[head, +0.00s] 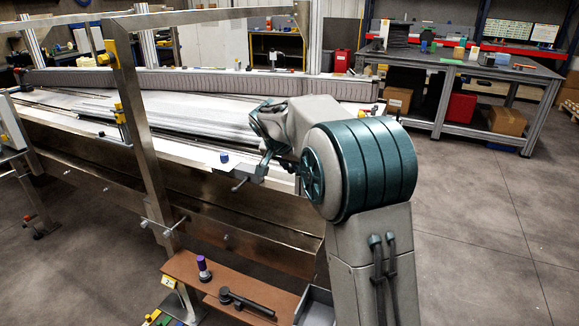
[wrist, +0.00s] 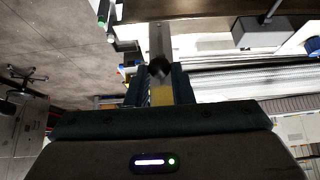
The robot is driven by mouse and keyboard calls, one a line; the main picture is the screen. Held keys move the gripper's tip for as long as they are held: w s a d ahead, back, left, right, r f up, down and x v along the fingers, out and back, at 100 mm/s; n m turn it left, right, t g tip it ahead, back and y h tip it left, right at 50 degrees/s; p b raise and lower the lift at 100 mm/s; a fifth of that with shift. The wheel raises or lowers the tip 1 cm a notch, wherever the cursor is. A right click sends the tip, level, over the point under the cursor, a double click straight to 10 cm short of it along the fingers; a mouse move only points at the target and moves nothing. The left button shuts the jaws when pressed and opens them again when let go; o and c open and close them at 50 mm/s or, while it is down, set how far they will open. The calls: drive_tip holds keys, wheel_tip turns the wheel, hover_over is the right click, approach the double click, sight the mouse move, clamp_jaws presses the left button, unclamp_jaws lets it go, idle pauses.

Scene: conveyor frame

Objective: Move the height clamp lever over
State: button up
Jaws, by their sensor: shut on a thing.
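In the wrist view, the two dark fingers of my gripper (wrist: 158,80) are closed around a dark rounded knob, which looks like the end of the height clamp lever (wrist: 159,66). A pale metal strip runs beyond the knob toward the frame's top. A yellowish surface shows between the fingers, below the knob; I cannot tell what it belongs to. In the head view, my arm hides the fingertips and the gripped knob.
A grey block with a rod (head: 258,172) projects from the conveyor's near side, beside a blue knob (head: 224,156). A steel upright (head: 140,130) stands to the left. A brown shelf (head: 185,268) holds a purple-topped knob (head: 203,268) and a black lever (head: 245,303). Floor at right is clear.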

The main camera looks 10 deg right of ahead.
drive_tip(key=shift+w+d+r, duration=0.25)
drive_tip(key=shift+w+r, duration=0.1)
drive_tip(key=shift+r, duration=0.15)
drive_tip(key=shift+w+d+r+p, duration=0.4)
drive_tip(key=shift+w+r+p, duration=0.25)
drive_tip(key=shift+p, duration=0.4)
drive_tip(key=shift+w+d, duration=0.1)
drive_tip(key=shift+d, duration=0.05)
drive_tip(key=shift+w+d+r, duration=0.15)
drive_tip(key=shift+w+r, duration=0.05)
drive_tip(key=shift+f, duration=0.1)
clamp_jaws()
drive_tip(key=shift+o, duration=1.7)
unclamp_jaws()
